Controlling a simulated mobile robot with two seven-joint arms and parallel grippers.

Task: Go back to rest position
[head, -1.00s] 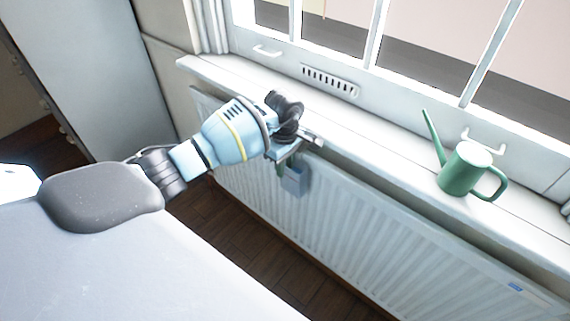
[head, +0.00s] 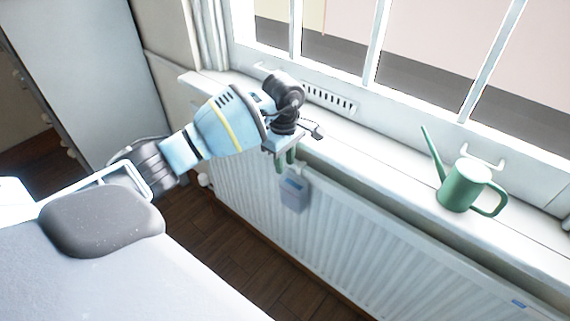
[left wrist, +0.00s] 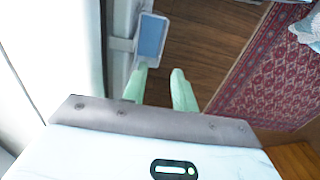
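My left gripper (head: 286,161) is beside the window sill, with its green fingers pointing down above the front of the radiator. It is open, and in the left wrist view a gap shows between the two fingers (left wrist: 160,88). A small grey-blue box (head: 294,192) hangs at the front of the radiator, just below the fingers. It also shows in the left wrist view (left wrist: 151,38), beyond the left finger and off to the side of the gap. Nothing shows between the fingers. My right gripper is not in view.
A white radiator (head: 385,245) runs under the window sill (head: 375,150). A green watering can (head: 462,187) stands on the sill to the right. A pale cabinet (head: 85,75) stands at the left. The wooden floor (head: 235,240) is bare; a red patterned rug (left wrist: 270,70) lies farther off.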

